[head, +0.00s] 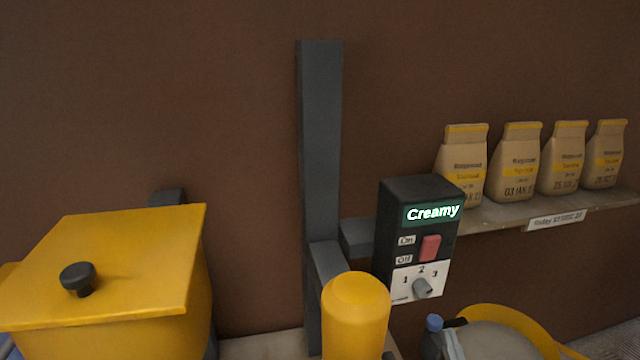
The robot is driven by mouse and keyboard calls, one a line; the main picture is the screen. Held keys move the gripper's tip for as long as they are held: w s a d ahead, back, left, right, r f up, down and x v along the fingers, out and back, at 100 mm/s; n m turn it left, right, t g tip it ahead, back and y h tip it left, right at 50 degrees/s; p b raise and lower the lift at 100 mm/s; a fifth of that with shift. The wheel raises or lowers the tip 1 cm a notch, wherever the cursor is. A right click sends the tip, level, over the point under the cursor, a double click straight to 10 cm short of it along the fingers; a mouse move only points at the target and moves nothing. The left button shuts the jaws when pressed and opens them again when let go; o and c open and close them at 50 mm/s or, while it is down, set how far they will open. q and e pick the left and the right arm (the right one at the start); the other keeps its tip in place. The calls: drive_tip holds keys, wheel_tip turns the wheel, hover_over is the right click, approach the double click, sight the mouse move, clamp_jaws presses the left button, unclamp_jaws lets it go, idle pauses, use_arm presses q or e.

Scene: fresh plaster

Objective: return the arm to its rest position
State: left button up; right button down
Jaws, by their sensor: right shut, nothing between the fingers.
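My right gripper (444,338) shows only in part at the bottom edge of the head view, right of centre. It is small and dark with a blue part. It looks shut, with nothing seen in it. It appears in front of the left side of a yellow round tub (508,315) with a grey surface inside. Most of my right arm is out of the picture. My left gripper is not seen.
A grey post (321,150) carries a yellow cylinder (356,318). Beside it a dark control box (390,240) reads "Creamy". Several paper bags (515,165) stand on a shelf (490,222) at right. A yellow lidded bin (130,255) stands at left.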

drive_tip(key=s+d+f+m+g+h, duration=0.1)
drive_tip(key=s+d+f+g+h, duration=0.15)
drive_tip(key=f+g, duration=0.35)
drive_tip(key=s+d+f+m+g+h, duration=0.1)
drive_tip(key=s+f+g+h, duration=0.1)
drive_tip(key=s+f+g, duration=0.55)
drive_tip(key=s+g, duration=0.2)
drive_tip(key=s, duration=0.4)
drive_tip(key=s+f+g, duration=0.2)
drive_tip(key=s+g, duration=0.4)
drive_tip(key=s, duration=0.3)
wheel_tip(320, 180, down, 24)
drive_tip(key=d, duration=0.1)
drive_tip(key=s+a+f+g, duration=0.1)
drive_tip(key=s+f+g, duration=0.1)
drive_tip(key=s+f, duration=1.3)
drive_tip(key=shift+s+f+y, duration=0.25)
drive_tip(key=shift+f+y, duration=0.2)
drive_tip(key=shift+f, duration=0.1)
